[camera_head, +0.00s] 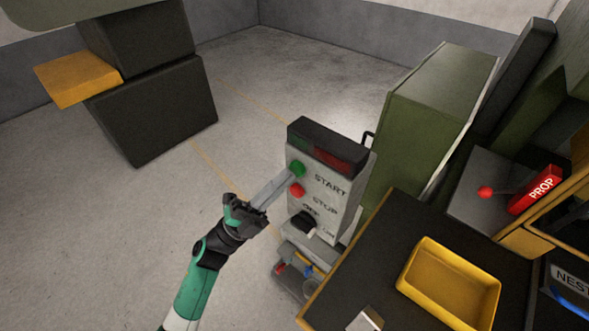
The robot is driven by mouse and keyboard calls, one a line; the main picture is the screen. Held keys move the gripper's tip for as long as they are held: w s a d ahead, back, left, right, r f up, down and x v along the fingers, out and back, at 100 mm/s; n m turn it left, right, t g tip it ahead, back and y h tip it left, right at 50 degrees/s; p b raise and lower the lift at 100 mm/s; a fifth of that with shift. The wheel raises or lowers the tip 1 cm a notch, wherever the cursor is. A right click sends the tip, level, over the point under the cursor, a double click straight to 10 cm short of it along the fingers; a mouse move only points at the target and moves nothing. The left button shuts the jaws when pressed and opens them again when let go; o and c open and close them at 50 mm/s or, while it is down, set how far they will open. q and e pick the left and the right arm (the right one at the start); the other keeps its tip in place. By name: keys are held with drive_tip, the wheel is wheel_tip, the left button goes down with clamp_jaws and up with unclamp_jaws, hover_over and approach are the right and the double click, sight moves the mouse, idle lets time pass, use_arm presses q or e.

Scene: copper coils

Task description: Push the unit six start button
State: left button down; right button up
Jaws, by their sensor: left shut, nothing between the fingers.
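A grey control box (324,189) stands in the middle of the view. Its face carries a green button (298,169) beside the word START, a red button (297,190) beside STOP, and a black rotary switch (303,224) below. My left gripper (288,175) is shut and empty. Its fingertips are at the green button's lower left edge, just above the red button; I cannot tell whether they touch it. My right gripper is not in view. No unit number is readable on the box.
A dark table (361,264) with a yellow tray (410,273) is at the lower right. A green cabinet (425,120) stands behind the box. A red PROP sign (535,190) and red knob (485,192) are at right. Open floor (130,220) lies to the left.

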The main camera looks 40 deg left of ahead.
use_arm(q)
drive_tip(key=shift+w, duration=0.4)
idle(0.3)
drive_tip(key=shift+s, duration=0.1)
drive_tip(key=shift+s+p, duration=0.3)
drive_tip(key=shift+s, duration=0.5)
drive_tip(key=s+p, duration=0.2)
drive_tip(key=s, duration=0.3)
idle(0.9)
